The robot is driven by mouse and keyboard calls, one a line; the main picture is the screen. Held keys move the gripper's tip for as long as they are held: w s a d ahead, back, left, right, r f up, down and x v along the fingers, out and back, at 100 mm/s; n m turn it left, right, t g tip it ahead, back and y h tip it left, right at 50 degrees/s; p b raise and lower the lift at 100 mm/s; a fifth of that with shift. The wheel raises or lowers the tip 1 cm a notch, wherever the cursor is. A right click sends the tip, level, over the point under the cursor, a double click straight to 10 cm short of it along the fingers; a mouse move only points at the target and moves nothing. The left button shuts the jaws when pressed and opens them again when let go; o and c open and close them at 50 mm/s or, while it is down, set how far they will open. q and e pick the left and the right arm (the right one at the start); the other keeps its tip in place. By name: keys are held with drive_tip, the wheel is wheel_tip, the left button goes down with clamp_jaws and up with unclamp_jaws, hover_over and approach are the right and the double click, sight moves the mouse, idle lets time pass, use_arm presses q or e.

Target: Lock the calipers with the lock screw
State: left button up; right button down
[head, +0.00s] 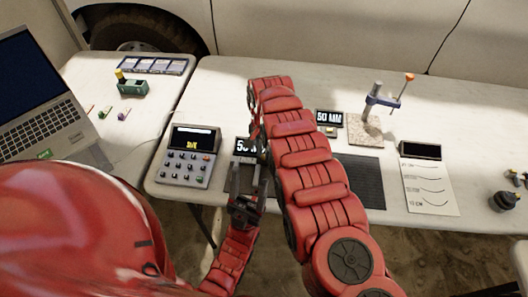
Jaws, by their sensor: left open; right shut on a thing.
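My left gripper (247,192) is open in the lower middle of the head view, its two dark fingers pointing up the picture at the table's front edge. My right arm reaches up the picture and bends at the top. My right gripper (257,126) lies left of that arm, largely hidden by it. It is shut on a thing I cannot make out. A dark display reading "50" (244,146) shows just beyond my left gripper, partly covered by the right arm. I cannot clearly make out the calipers or their lock screw.
A grey keypad device (187,168) stands left of my grippers. A dark mat (362,180) lies right of my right arm. Behind are a "50 MM" display (328,118) and a stand with an orange tip (373,98). A paper sheet (428,185) lies at right, a laptop (42,125) at left.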

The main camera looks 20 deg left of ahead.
drive_tip(key=m+b, duration=0.1)
drive_tip(key=m, duration=0.9)
drive_tip(key=shift+m+b, duration=0.35)
drive_tip(key=shift+m, duration=0.05)
drive_tip(key=shift+m+b, duration=0.3)
drive_tip(key=shift+m, duration=1.6)
drive_tip(key=c, duration=0.7)
unclamp_jaws()
drive_tip(key=shift+c, duration=0.2)
